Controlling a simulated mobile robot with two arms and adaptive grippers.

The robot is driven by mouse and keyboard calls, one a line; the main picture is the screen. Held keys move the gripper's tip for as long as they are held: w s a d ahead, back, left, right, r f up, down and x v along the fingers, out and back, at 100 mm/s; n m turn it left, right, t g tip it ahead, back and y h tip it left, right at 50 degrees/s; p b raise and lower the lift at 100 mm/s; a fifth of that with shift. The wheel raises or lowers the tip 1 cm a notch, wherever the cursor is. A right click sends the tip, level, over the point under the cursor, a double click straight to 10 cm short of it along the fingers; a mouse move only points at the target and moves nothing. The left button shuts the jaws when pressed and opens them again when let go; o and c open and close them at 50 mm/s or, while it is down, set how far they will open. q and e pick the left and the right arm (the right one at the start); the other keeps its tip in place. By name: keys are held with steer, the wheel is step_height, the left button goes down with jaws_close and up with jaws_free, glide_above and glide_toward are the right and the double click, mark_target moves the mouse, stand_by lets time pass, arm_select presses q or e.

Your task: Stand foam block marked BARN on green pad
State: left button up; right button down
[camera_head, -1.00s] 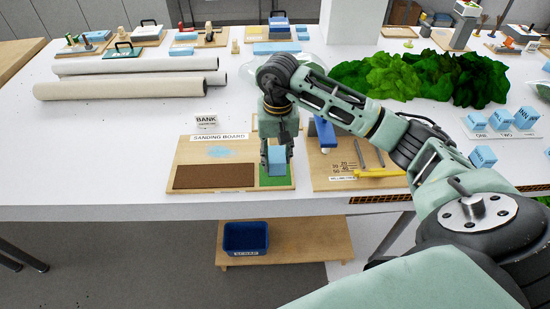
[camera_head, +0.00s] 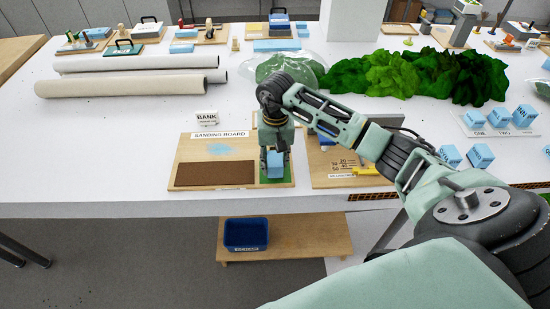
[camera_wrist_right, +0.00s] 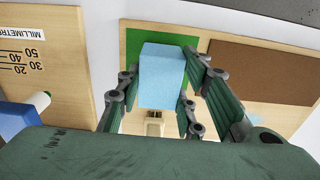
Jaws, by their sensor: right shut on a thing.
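A light blue foam block (camera_head: 275,168) is between the fingers of my right gripper (camera_head: 275,160), over the green pad (camera_head: 288,178) at the right end of the sanding board. The right wrist view shows the block (camera_wrist_right: 162,78) between the dark finger linkages, with the green pad (camera_wrist_right: 131,38) behind it. The right gripper is shut on the block, pointing down. The block looks upright and low at the pad; I cannot tell whether it touches. No BARN marking is readable on the faces I see. My left gripper is out of view.
The sanding board (camera_head: 180,160) has a brown strip (camera_head: 215,175) beside the pad. A millimetre board (camera_head: 325,178) with a blue item stands close on the right. Other light blue blocks (camera_head: 480,155) are at the right. A BANK sign (camera_head: 207,118) stands behind the board.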

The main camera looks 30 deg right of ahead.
mark_target(275, 159)
steer(key=shift+f, duration=0.35)
steer(key=c, duration=1.2)
jaws_free()
steer(key=shift+r, duration=0.2)
steer(key=shift+r, duration=0.25)
steer(key=shift+r+p, duration=0.3)
steer(key=shift+r, duration=0.05)
step_height(275, 159, up, 11)
steer(key=b, duration=0.2)
steer(key=shift+r, duration=0.2)
